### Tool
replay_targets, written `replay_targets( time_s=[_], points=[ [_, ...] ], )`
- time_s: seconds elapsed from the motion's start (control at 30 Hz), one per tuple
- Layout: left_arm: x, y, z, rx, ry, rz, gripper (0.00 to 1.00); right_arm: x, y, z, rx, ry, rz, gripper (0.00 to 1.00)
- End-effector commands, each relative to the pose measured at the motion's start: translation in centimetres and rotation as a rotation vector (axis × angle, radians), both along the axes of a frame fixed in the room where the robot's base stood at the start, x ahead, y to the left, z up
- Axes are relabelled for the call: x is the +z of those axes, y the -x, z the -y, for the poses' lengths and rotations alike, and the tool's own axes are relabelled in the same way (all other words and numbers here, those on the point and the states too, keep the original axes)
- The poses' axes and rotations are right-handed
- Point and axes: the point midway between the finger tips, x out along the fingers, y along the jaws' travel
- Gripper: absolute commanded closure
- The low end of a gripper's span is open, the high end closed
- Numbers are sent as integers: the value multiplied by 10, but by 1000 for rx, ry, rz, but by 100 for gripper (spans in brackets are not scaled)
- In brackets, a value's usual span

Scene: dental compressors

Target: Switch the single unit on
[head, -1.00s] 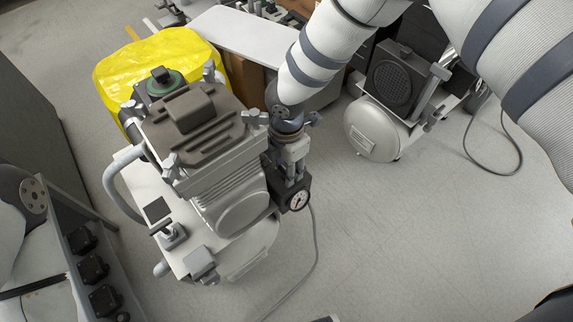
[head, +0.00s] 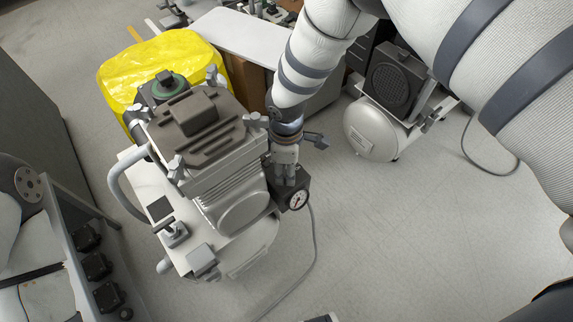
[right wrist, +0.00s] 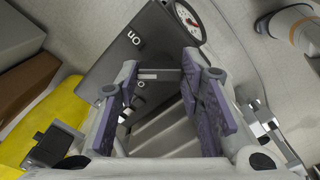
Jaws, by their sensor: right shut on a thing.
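The single unit (head: 215,160) is a pale compressor with a dark ribbed top and a white tank, left of centre in the head view. A dark switch box (head: 280,196) with a round gauge (head: 297,200) sits on its right side. In the right wrist view the box (right wrist: 130,55) bears "On" lettering, and the gauge (right wrist: 186,22) is partly cut off. My right gripper (head: 287,178) points down at the box. Its purple-padded fingers (right wrist: 165,85) are shut on the switch, mostly hidden between them; its setting cannot be read. My left gripper is out of view.
A yellow cover (head: 135,70) lies behind the unit, beside a white-topped bench (head: 245,35). Another compressor (head: 372,130) stands at the back right. A cable (head: 314,245) runs along the floor from the unit. The floor at right front is clear.

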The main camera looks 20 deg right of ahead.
Motion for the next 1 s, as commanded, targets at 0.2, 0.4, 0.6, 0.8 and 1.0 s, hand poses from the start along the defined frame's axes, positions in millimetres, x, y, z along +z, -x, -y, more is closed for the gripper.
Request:
replay_targets(
  time_s=[0.2, 0.4, 0.6, 0.8, 1.0],
  points=[
    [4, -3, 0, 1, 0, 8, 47, 1, -1, 0, -201, 0, 3, 93],
    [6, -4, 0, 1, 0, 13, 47, 1, 0, 0, -388, 1, 2, 93],
    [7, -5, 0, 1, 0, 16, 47, 0, 0, 0, -554, 0, 1, 93],
    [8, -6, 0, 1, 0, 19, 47, 0, 0, 0, -682, -1, 1, 93],
    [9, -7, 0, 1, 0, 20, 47, 0, 0, 0, -765, -1, 1, 93]
  ],
)
